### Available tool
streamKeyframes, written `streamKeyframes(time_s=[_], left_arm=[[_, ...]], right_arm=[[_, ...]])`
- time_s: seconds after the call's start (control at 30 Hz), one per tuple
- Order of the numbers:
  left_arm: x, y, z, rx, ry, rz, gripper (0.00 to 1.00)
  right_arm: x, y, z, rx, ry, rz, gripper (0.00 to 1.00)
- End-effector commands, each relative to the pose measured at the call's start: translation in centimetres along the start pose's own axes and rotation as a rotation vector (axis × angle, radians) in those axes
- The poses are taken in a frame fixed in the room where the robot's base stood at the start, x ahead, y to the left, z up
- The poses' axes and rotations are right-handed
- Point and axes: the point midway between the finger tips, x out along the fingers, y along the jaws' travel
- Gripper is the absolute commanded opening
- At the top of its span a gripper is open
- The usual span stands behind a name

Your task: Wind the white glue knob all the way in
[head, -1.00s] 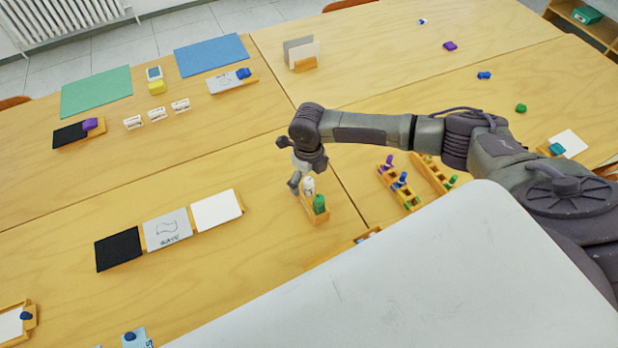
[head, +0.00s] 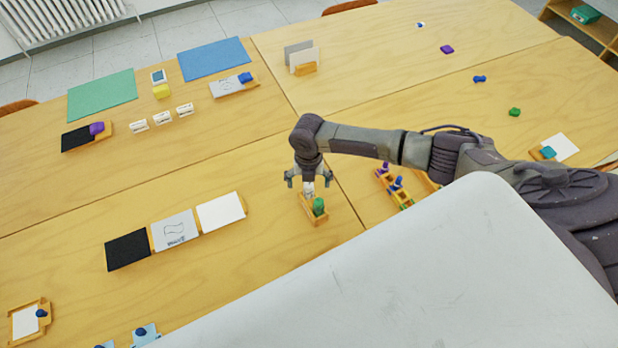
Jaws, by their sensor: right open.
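The white glue knob (head: 309,189) stands in a small wooden holder (head: 315,220), beside a green knob (head: 319,206). My right gripper (head: 309,183) points down over the white knob with its fingers spread to either side. It is open, and the white knob's top is partly hidden by the gripper. I cannot tell whether the fingers touch it. My left gripper is not in view.
Wooden racks with purple and blue knobs (head: 396,183) stand to the right, under my right arm. A row of black, grey and white panels (head: 174,230) lies to the left. The table (head: 270,240) between is clear.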

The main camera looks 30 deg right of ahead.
Motion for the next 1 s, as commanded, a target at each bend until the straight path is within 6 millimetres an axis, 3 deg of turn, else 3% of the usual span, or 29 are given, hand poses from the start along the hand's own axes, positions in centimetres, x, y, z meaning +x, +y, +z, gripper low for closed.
streamKeyframes(time_s=[0.27,0.83,0.87,1.0], left_arm=[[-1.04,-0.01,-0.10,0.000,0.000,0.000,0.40],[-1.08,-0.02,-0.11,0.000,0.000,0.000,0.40],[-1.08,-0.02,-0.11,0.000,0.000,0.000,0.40],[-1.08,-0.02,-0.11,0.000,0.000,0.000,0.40]], right_arm=[[-0.04,-0.02,-0.04,0.168,0.001,-0.001,0.94],[0.04,-0.04,0.00,0.172,0.001,-0.001,0.94],[0.03,-0.04,0.00,0.172,0.001,-0.001,0.92],[0.03,-0.04,0.00,0.171,0.001,-0.001,0.69]])
